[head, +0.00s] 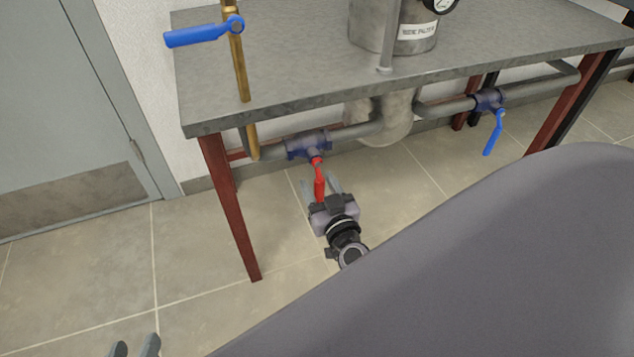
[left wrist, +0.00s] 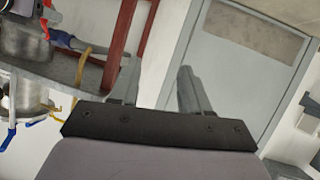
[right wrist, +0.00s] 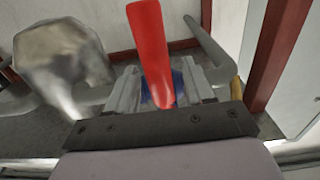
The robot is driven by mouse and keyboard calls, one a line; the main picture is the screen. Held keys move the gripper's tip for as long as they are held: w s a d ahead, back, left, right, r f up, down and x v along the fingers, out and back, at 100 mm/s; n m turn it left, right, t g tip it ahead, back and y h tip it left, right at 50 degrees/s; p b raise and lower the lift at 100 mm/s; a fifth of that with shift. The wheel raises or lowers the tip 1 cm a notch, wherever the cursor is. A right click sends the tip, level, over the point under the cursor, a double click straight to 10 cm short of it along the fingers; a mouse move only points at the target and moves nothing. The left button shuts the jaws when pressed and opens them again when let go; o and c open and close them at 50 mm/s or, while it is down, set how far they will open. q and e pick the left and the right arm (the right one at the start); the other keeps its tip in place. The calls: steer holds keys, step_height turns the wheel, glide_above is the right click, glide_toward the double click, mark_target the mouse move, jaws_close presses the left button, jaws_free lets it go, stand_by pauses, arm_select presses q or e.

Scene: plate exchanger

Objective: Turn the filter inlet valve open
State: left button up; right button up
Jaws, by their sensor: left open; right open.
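A valve with a red lever handle (head: 319,181) and a blue body (head: 308,146) sits on the pipe under the left part of the table. The handle hangs down from the body. My right gripper (head: 319,186) is open below the valve, its fingers on either side of the red handle. In the right wrist view the red handle (right wrist: 151,45) stands between the open fingers; contact cannot be told. My left gripper (head: 134,347) is open and empty, low at the bottom left, away from the valve. No label on the valve is readable.
A grey table (head: 290,65) on red legs stands above the valve and carries a labelled steel filter vessel (head: 395,25). A blue-handled valve (head: 494,132) is on the right pipe. Another blue handle (head: 204,34) is at upper left. Floor left of the table is clear.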

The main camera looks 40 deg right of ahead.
jaws_close()
steer(key=shift+r, duration=0.1)
